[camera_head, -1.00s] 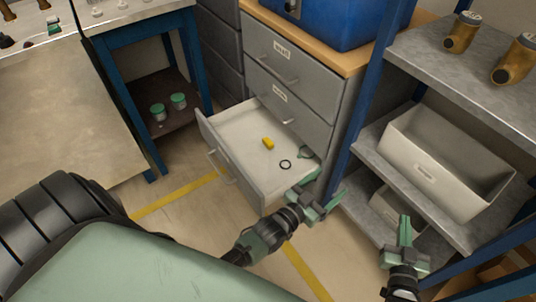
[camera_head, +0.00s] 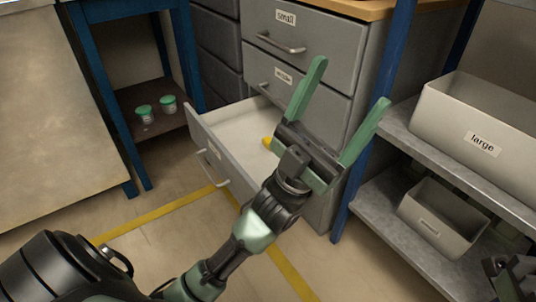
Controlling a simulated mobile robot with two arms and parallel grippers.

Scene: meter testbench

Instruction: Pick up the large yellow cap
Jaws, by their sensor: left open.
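A yellow cap (camera_head: 267,142) lies in the open bottom drawer (camera_head: 232,133) of the grey cabinet; only a small part shows, as my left gripper covers the rest. My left gripper (camera_head: 350,85) is open and empty, held above and in front of the drawer with its two green fingers spread and pointing up and right in the picture. It appears apart from the cap. My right gripper (camera_head: 512,277) shows only in part at the bottom right corner, and its jaws cannot be made out.
Shelves (camera_head: 396,116) on the right hold a large white bin (camera_head: 455,115) labelled "large" and a smaller bin (camera_head: 440,228). A blue shelf post (camera_head: 385,90) stands close to the drawer's right. Two green-lidded jars (camera_head: 168,104) sit under the left workbench.

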